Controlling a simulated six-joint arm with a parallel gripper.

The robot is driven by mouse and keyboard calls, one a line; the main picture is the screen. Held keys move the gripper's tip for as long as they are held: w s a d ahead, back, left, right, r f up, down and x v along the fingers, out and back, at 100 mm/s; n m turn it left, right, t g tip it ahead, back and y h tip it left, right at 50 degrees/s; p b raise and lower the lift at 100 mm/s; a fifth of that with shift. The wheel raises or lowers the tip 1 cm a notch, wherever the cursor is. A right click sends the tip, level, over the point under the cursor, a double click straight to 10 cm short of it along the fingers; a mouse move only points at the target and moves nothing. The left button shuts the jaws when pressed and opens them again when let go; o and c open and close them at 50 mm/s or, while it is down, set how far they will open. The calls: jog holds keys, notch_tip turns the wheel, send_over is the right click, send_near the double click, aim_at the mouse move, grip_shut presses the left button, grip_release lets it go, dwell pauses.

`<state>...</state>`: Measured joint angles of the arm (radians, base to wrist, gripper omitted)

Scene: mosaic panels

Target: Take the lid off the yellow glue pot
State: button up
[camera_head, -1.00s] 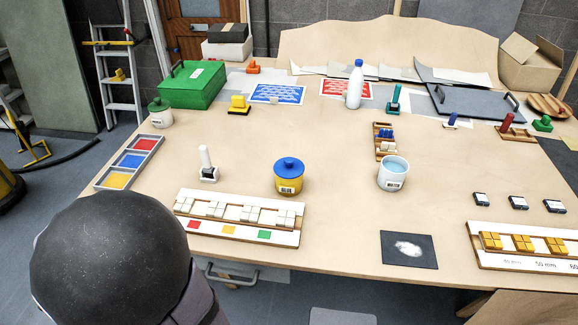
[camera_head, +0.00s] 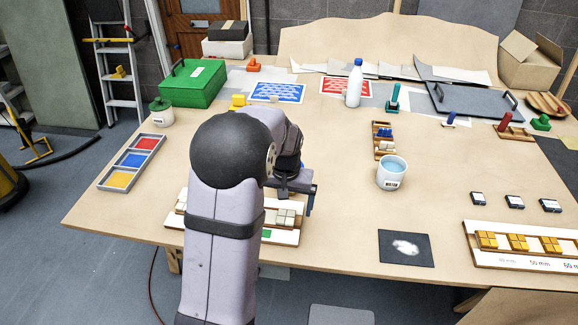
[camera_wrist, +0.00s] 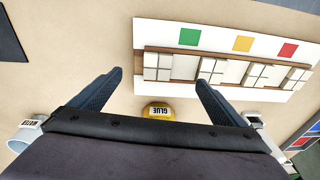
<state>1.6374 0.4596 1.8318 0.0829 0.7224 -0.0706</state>
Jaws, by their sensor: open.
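The yellow glue pot (camera_wrist: 158,112) shows only in part in the wrist view, its GLUE label upside down, at the lower middle between my fingers. Its lid is hidden behind my gripper's body there, and my arm covers the whole pot in the head view. My gripper (camera_wrist: 159,78) is open, with its two dark fingers spread apart and nothing between the tips. In the head view my gripper (camera_head: 308,196) is mostly hidden by my arm, above the tile rack near the pot's place.
The white tile rack (camera_wrist: 222,42) lies in front of the pot. A white pot with pale blue contents (camera_head: 391,176) stands to the right, and a dark mat (camera_head: 407,248) lies nearer the front. The table between them is clear. A three-colour tray (camera_head: 132,162) is at left.

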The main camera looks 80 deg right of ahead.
jog(key=d+r+h, duration=0.1)
jog(key=d+r, duration=0.2)
jog(key=d, duration=0.1)
jog(key=d+r+n+h, duration=0.1)
jog(key=d+r, duration=0.2)
jog(key=d+r+h, duration=0.1)
jog(key=d+r, duration=0.2)
jog(key=d, duration=0.1)
jog(key=shift+w+d+r+n, duration=0.3)
jog(key=shift+w+n, duration=0.05)
jog(key=shift+n, duration=0.05)
jog(key=shift+w+a+f+n, duration=0.1)
jog(key=shift+a+f+n, duration=0.1)
jog(key=shift+n, duration=0.3)
jog(key=shift+d, duration=0.1)
jog(key=shift+p+x, duration=1.9)
jog(key=shift+x, duration=1.75)
jog(key=c, duration=1.1)
